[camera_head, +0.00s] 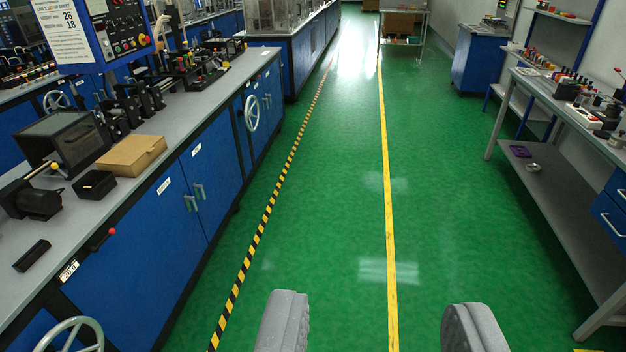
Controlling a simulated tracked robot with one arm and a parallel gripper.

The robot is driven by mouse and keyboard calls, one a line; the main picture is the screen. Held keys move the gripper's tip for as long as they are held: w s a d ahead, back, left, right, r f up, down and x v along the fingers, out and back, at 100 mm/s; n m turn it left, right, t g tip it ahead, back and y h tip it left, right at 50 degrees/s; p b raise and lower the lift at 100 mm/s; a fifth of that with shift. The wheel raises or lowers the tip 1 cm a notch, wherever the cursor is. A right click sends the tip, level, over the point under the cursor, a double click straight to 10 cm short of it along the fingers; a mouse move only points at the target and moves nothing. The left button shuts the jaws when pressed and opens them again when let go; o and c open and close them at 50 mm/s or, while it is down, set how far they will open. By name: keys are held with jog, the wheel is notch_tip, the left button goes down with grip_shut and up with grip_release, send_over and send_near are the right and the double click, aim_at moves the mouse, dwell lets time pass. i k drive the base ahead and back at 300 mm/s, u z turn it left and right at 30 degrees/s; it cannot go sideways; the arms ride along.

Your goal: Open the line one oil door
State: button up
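Blue cabinet doors line the front of the left bench. The nearer door (145,245) and the one beyond it (209,172) are shut, with paired grey handles (195,197) where they meet. Each has a small white label near its top, too small to read, so I cannot tell which is the oil door. More blue doors (262,95) with handles are farther along.
The green aisle (330,200) is clear, with a striped line (262,222) and a yellow line (387,190). Handwheels (252,113) jut from the left bench. A grey workbench (550,110) stands right, a cart (403,25) far ahead.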

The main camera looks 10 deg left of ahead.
aim_at(211, 162)
jog(key=u, duration=0.1)
jog(key=i, duration=1.3)
jog(key=u, duration=0.35)
jog(key=i, duration=2.6)
jog(key=u, duration=0.2)
